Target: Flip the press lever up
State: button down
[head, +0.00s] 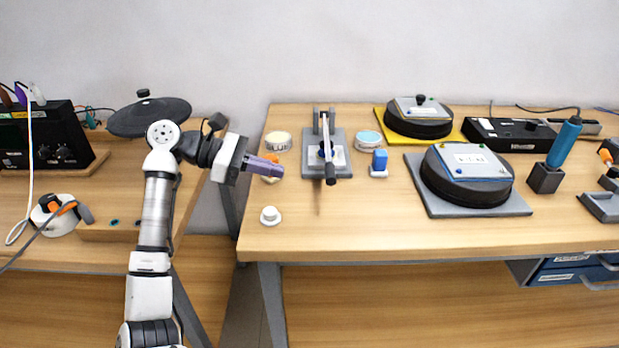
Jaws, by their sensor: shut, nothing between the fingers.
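The press (341,158) stands on a grey base plate near the left end of the right-hand table. My gripper (278,170) has purple fingers and is shut and empty. It is to the left of the press, apart from the lever, with its tips over the table's left edge area, close to a small white and orange item.
Two labelled tins, one cream (278,141) and one blue-topped (369,140), flank the press. A blue block (379,160) stands at its right and a white knob (270,215) lies in front left. Round dark devices (466,195) fill the right. The table front (350,225) is clear.

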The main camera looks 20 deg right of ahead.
jog(key=shift+s+d, duration=0.1)
jog(key=shift+s+d, duration=0.1)
jog(key=shift+d, duration=0.15)
jog(key=p+x, duration=0.2)
jog(key=x, duration=0.7)
jog(key=shift+d, duration=0.2)
